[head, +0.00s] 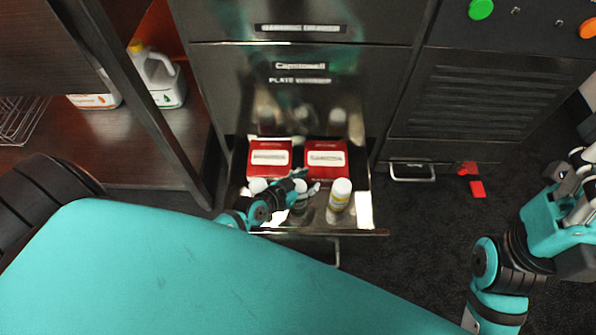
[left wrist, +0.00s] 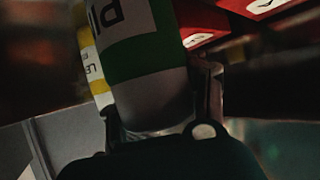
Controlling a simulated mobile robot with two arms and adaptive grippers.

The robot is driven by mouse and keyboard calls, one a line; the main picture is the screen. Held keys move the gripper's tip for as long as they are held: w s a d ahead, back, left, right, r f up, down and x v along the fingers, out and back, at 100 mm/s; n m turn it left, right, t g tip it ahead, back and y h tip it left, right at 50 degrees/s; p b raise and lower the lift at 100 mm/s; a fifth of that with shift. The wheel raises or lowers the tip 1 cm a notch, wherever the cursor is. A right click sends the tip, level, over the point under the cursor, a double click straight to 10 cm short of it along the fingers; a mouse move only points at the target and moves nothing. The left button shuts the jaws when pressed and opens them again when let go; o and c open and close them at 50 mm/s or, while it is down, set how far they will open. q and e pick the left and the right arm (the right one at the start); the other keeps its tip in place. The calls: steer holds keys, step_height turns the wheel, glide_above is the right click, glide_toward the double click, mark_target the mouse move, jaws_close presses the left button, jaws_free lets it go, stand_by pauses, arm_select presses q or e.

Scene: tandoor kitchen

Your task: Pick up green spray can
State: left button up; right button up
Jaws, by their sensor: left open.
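The green spray can (left wrist: 140,60), with a green and white label, stands large between the fingers of my left gripper (left wrist: 160,120) in the left wrist view. The fingers are open, one on each side of the can; I cannot tell whether either touches it. In the head view my left gripper (head: 308,189) reaches into an open drawer (head: 364,210) and mostly covers the can (head: 299,206). My right gripper (head: 578,195) is at the right edge of the head view, away from the drawer; its finger state is unclear.
In the drawer, a white can with a yellow label (head: 340,195) stands right of my gripper and a white cap (head: 258,186) shows on its left. Two red boxes (head: 270,157) (head: 326,158) sit behind. Jugs (head: 160,80) stand on a shelf at left.

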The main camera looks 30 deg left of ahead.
arm_select(q)
jaws_close()
steer(key=shift+r, duration=0.1)
stand_by(0.4)
